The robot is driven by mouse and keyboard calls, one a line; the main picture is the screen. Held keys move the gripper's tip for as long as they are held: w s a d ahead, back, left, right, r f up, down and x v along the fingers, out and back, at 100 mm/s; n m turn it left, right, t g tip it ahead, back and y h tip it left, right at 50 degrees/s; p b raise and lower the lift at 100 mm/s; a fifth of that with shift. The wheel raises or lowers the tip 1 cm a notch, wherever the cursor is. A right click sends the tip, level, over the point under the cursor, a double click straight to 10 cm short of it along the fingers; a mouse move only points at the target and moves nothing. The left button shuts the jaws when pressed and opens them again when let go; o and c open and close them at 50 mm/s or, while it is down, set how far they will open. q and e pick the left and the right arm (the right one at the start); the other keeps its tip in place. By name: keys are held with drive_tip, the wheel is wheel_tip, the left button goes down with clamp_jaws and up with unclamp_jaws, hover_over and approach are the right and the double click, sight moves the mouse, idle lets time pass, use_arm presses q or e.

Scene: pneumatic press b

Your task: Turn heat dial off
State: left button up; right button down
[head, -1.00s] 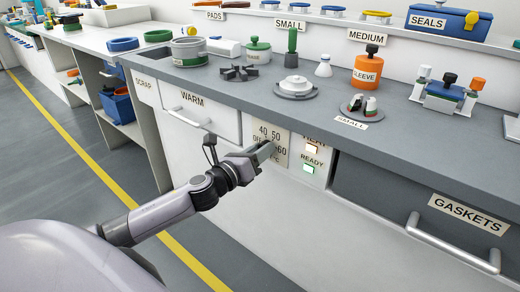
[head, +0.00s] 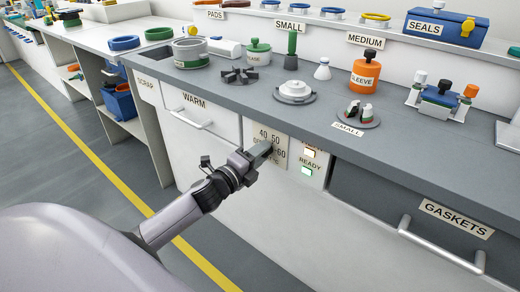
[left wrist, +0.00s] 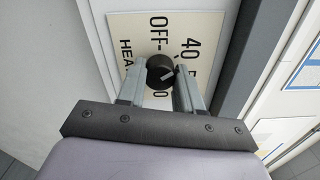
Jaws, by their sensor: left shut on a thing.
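The heat dial (left wrist: 160,72) is a small dark round knob with a light pointer line, seen in the left wrist view. It sits on a cream label plate (head: 279,145) marked 40, 50, 60 and OFF, on the cabinet front. My left gripper (head: 264,150) is at the plate, shut on the dial, with one finger on each side in the left wrist view (left wrist: 160,78). In the head view the gripper hides the dial. In the wrist view the pointer line slants to the right; which mark it points at is hard to tell. My right gripper is out of view.
A lit heat light (head: 309,152) and a green ready light (head: 307,171) are right of the plate. The WARM drawer handle (head: 190,118) and GASKETS drawer handle (head: 440,245) stick out on either side. The grey worktop (head: 225,93) above holds several press parts.

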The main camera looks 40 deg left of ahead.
use_arm(q)
drive_tip(key=n+p, duration=0.5)
drive_tip(key=n, duration=0.6)
drive_tip(key=shift+p, duration=0.4)
drive_tip(key=shift+f+n, duration=0.1)
drive_tip(key=shift+n, duration=0.2)
drive_tip(key=o, duration=1)
drive_tip(key=shift+o, duration=0.2)
drive_tip(key=shift+s, duration=0.1)
